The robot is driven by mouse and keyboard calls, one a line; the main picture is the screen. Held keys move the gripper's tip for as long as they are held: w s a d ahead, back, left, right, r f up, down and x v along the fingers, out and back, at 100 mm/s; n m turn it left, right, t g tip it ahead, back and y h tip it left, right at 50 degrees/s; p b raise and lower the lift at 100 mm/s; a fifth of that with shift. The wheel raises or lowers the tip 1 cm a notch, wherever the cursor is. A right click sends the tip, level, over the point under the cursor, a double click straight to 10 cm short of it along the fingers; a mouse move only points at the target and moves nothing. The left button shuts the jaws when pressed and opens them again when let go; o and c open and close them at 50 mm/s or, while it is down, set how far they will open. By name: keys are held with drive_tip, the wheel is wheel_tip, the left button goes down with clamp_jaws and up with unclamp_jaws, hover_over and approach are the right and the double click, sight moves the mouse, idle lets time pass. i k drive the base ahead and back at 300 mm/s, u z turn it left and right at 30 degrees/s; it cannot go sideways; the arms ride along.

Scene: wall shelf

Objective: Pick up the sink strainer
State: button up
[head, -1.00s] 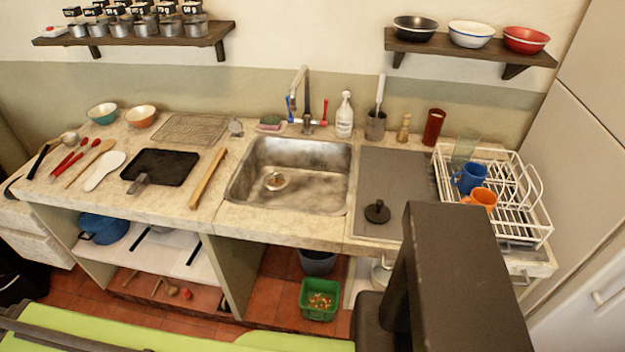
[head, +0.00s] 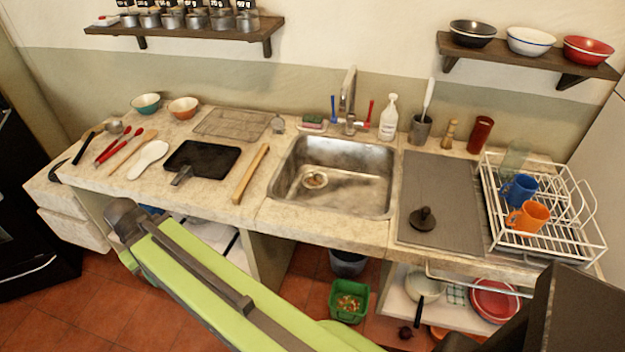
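The sink strainer seems to be the small round metal piece (head: 314,180) lying on the floor of the steel sink (head: 375,203), left of its middle. Its centre looks brownish, and I cannot tell whether it sits in the drain. A dark round stopper-like piece with a knob (head: 423,219) stands on the grey drainboard right of the sink. My green arm crosses the lower left in front of the counter. My gripper does not show.
A white dish rack (head: 596,247) with a blue mug (head: 518,189) and an orange mug (head: 528,217) stands at the right. A wooden rolling pin (head: 250,173) and a black tray (head: 201,159) lie left of the sink. The faucet (head: 348,100) rises behind it.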

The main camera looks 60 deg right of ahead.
sight(314, 178)
drive_tip(key=u, duration=0.05)
drive_tip(key=i, duration=0.95)
drive_tip(key=z, duration=0.1)
